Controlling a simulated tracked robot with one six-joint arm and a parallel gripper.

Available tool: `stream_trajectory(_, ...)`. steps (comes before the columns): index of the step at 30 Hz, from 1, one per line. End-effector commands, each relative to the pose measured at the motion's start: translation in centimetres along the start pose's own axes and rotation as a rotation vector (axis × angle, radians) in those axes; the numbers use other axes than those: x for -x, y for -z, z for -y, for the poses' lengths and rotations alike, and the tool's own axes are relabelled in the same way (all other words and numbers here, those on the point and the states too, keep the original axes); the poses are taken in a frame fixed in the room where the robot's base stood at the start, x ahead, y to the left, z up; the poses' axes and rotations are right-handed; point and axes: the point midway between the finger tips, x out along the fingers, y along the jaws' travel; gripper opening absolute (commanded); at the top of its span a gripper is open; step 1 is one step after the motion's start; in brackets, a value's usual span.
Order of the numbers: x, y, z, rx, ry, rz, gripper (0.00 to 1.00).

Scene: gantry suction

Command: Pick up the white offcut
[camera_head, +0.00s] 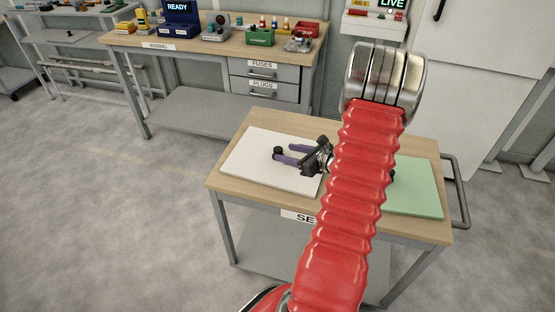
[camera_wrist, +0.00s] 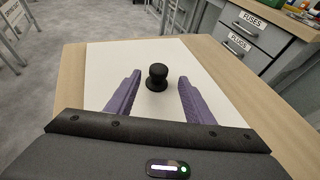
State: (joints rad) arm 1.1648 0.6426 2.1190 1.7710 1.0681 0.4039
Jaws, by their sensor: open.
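The white offcut (camera_head: 262,146) is a flat white sheet lying on the left part of the cart top. It also fills much of the wrist view (camera_wrist: 108,62). A black knob (camera_wrist: 157,77) stands upright on it, with a wide foot and rounded head. My gripper (camera_head: 285,154) is open over the sheet, its purple fingers pointing left in the head view. In the wrist view the knob shows between the two fingertips, with a gap on each side. I cannot tell the exact height of the fingers over the sheet.
A green sheet (camera_head: 418,190) lies on the cart's right part, partly hidden by my red arm. The wooden cart top (camera_head: 228,180) has a grey handle (camera_head: 461,195) at right. A workbench (camera_head: 215,47) with drawers and small items stands behind. Open floor lies left.

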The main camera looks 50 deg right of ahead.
Motion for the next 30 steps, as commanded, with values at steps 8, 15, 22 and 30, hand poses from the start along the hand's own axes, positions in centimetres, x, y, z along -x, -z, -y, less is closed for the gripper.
stream_trajectory(8, -0.8, 0.0, -0.2, 0.001, -0.003, 0.000, 0.48)
stream_trajectory(15, -4.0, 0.1, -0.4, 0.000, -0.004, 0.000, 0.48)
stream_trajectory(22, -5.2, 0.1, -0.3, 0.000, -0.001, 0.000, 0.48)
stream_trajectory(30, -5.2, 0.1, -0.3, 0.000, -0.001, 0.000, 0.48)
